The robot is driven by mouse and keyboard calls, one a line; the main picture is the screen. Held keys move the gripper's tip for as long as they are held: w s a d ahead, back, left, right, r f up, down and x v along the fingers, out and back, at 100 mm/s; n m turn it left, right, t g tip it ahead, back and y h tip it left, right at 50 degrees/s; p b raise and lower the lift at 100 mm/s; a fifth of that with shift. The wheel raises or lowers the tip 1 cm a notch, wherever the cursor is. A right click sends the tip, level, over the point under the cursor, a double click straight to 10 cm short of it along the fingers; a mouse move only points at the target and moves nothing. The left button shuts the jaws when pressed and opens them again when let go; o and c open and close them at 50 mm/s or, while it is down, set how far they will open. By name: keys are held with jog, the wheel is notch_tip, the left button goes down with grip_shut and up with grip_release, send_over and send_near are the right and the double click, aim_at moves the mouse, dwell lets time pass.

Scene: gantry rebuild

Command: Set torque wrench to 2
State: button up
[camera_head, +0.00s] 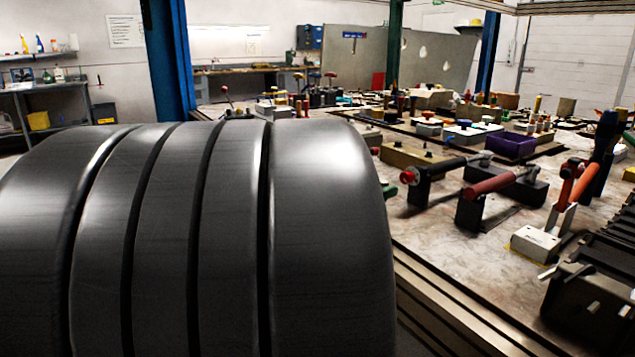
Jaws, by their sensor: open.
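I cannot tell for certain which thing is the torque wrench, and no setting scale can be read. A black-handled tool (441,170) with a red knob at its left end rests on a dark stand at the right of the view. A red-brown handled tool (490,184) lies on another dark stand just to its right. My gripper is not in view. A large dark ribbed body, which looks like part of my own arm, fills the left and middle foreground and hides the near left of the table.
The table (430,235) is crowded with fixtures toward the back. An orange-red lever (567,183) stands on a white block, with a black ribbed block (590,290) at the near right. Bare tabletop shows at the front.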

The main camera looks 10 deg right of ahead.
aim_at(403, 180)
jog(key=shift+b+x, duration=0.75)
jog(key=shift+x, duration=2.4)
jog(key=shift+c, duration=0.4)
jog(key=c, duration=0.9)
jog(key=shift+o, duration=0.2)
